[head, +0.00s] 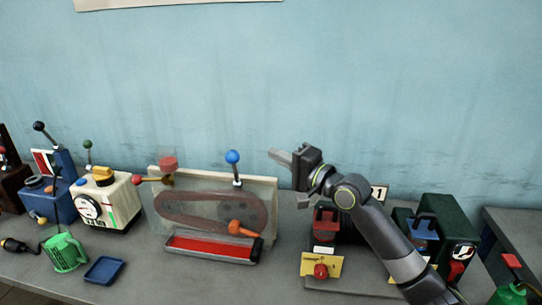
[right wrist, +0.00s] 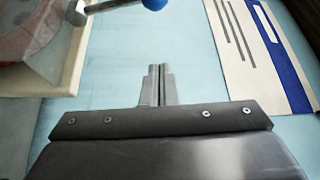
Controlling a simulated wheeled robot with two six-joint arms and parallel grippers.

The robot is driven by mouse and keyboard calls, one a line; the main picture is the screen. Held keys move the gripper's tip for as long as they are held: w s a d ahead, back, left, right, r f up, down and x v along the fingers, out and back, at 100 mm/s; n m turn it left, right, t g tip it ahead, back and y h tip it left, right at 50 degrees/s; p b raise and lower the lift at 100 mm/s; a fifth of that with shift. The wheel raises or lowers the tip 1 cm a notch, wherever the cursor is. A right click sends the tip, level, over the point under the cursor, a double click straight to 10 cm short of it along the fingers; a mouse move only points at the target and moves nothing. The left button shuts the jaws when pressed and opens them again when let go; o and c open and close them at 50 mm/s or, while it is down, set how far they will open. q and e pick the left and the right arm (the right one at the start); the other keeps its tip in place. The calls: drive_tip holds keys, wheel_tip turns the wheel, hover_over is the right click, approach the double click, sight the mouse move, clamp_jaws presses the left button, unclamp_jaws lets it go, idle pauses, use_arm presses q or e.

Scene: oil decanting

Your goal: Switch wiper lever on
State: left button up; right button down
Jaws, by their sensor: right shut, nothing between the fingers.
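A lever with a blue ball knob (head: 233,157) stands upright on the top edge of a cream-framed clear panel (head: 262,183), which has a reddish oval band inside. I take this as the wiper lever; no label on it is readable. My right gripper (head: 275,154) is to the right of the knob at about its height in the head view, fingers pointing left. Its fingers are shut and empty. In the right wrist view the fingertips (right wrist: 157,68) are apart from the blue knob (right wrist: 154,4), which is at the top edge. My left gripper is out of view.
A red-knobbed lever (head: 139,180) sticks out at the panel's left, an orange handle (head: 242,228) at its lower right, above a red tray (head: 212,248). A cream gauge box (head: 120,190) stands left. Red and green devices (head: 456,225) stand right, beneath my right arm.

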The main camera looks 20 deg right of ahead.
sight(234, 168)
drive_tip(key=w+a+p, duration=0.3)
drive_tip(key=w+a, duration=0.1)
drive_tip(key=a, duration=0.2)
drive_tip(key=shift+w+a+p, duration=0.3)
drive_tip(key=shift+w, duration=0.05)
